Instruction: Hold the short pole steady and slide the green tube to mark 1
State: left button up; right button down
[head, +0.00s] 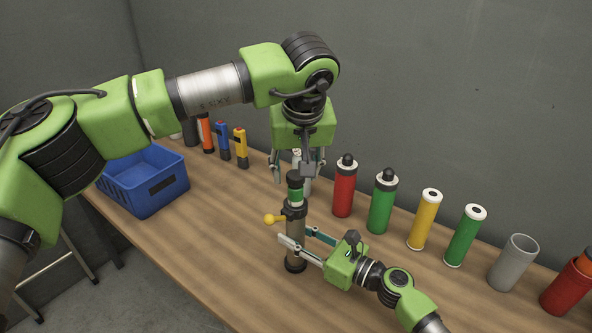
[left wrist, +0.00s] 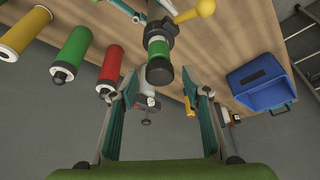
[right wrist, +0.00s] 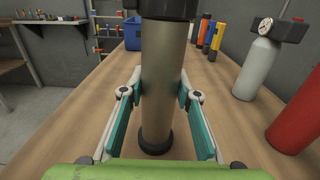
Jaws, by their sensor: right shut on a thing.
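The short pole (head: 295,252) is a grey-brown cylinder standing upright on the table with a black foot. A black collar with a yellow knob (head: 270,219) sits on its upper part. Above the collar the green tube (head: 295,196) shows, with a black cap on top; it also shows in the left wrist view (left wrist: 158,48). My right gripper (head: 297,238) is shut on the pole below the collar; the right wrist view shows its fingers on both sides of the pole (right wrist: 160,85). My left gripper (head: 298,172) is open and empty, pointing down near the black cap. I cannot make out mark 1.
Red and green bottles (head: 382,205), yellow and green tubes (head: 425,219) and a grey cup (head: 513,263) stand along the back right. A blue crate (head: 145,197) is at the left. Small orange, blue and yellow cylinders stand behind it. The table (head: 215,235) is clear left of the pole.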

pick_arm(q)
jog(key=v, duration=1.2)
jog(key=shift+d, duration=0.1)
pick_arm(e)
jog(key=c, duration=1.5)
grip_release()
jog(key=shift+o, duration=0.2)
jog(key=shift+d, duration=0.1)
